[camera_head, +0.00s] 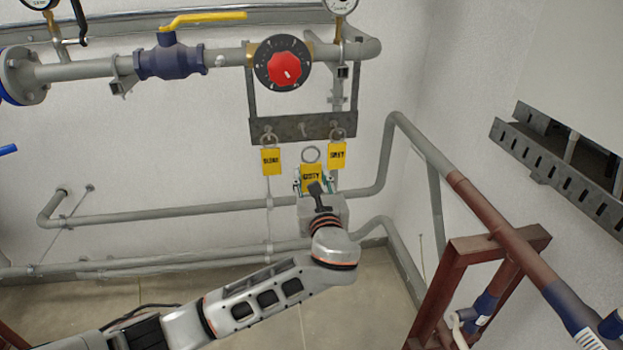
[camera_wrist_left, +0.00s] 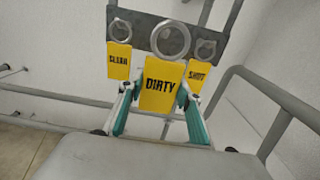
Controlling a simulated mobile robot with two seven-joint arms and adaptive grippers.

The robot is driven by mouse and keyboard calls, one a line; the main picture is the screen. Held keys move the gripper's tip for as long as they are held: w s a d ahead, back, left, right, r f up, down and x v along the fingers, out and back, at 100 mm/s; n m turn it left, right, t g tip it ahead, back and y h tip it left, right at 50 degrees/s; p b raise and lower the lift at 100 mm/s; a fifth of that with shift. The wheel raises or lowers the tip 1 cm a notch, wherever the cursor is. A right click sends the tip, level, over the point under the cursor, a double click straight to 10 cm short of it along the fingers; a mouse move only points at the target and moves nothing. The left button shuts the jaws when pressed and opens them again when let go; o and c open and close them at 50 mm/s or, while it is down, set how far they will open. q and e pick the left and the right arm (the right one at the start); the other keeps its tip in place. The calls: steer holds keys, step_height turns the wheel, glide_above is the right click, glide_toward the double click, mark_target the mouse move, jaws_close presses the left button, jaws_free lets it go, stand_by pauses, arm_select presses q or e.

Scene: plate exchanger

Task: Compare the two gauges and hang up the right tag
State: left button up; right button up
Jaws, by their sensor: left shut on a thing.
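My left gripper (camera_head: 312,187) is shut on the yellow DIRTY tag (camera_head: 311,174), which has a metal ring at its top. In the left wrist view the tag (camera_wrist_left: 160,86) stands upright between the fingers (camera_wrist_left: 160,110). The tag is below the middle of a grey hook bar (camera_head: 285,130); its ring appears apart from the middle hook (camera_head: 304,128). My right gripper is not in view.
A red knob (camera_head: 285,70) on a black dial sits above the bar. A blue valve with a yellow lever (camera_head: 203,18) is on the upper pipe. Grey pipes (camera_head: 220,216) run along the wall behind my arm. A brown frame (camera_head: 480,245) stands at right.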

mark_target(311, 175)
arm_select(q)
steer(key=shift+x, duration=0.8)
steer(key=shift+w, duration=0.1)
steer(key=shift+w+a, duration=0.1)
steer(key=shift+w, duration=0.25)
steer(key=shift+w+a, duration=0.1)
steer(key=shift+w, duration=0.2)
steer(key=shift+w+b, duration=0.3)
steer(key=shift+w, duration=0.05)
steer(key=shift+w+a, duration=0.15)
steer(key=shift+w, duration=0.05)
steer(key=shift+w+a, duration=0.15)
steer(key=shift+w, duration=0.55)
steer(key=shift+b+x, duration=0.5)
steer(key=shift+x, duration=0.4)
steer(key=shift+w+a, duration=0.15)
steer(key=shift+w, duration=0.4)
